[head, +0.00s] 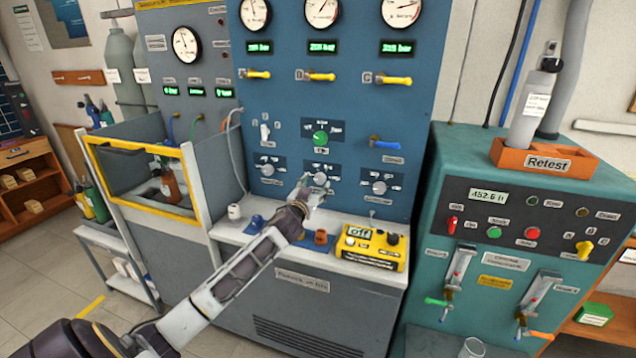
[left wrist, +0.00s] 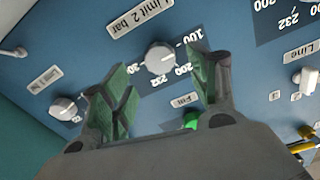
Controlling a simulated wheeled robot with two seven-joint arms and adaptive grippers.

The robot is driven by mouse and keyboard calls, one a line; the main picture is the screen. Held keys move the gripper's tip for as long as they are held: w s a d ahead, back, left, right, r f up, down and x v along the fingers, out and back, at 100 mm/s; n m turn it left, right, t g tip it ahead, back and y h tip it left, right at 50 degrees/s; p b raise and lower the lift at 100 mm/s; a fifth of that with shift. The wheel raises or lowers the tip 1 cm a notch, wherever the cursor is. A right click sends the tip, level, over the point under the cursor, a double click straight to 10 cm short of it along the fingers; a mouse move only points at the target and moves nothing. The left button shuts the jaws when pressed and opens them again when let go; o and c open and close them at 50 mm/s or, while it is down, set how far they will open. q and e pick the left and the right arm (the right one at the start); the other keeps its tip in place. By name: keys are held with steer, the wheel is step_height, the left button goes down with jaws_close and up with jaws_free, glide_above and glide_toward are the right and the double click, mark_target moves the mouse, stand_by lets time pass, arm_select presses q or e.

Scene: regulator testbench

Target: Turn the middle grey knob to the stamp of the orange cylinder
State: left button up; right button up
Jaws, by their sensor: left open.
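The middle grey knob (head: 320,179) is on the blue panel, in the lower row between two similar grey knobs. The green-padded fingers (left wrist: 160,88) stand on either side of the knob, and I see no contact. An orange-brown cylinder (head: 169,185) stands in the yellow-framed enclosure at left; its stamp is too small to read. My right gripper is out of view.
The left grey knob (head: 267,170) and right grey knob (head: 380,187) flank the middle one. A green knob (head: 320,138) is above. A yellow box (head: 372,246) sits on the ledge below. The teal machine (head: 490,213) stands at right.

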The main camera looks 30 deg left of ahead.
mark_target(319, 179)
arm_select(q)
steer(key=shift+x, duration=2)
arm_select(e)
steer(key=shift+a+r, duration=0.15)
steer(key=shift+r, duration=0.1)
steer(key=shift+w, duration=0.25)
arm_select(q)
steer(key=shift+c, duration=0.9)
steer(key=c, duration=0.8)
steer(key=shift+c, duration=0.2)
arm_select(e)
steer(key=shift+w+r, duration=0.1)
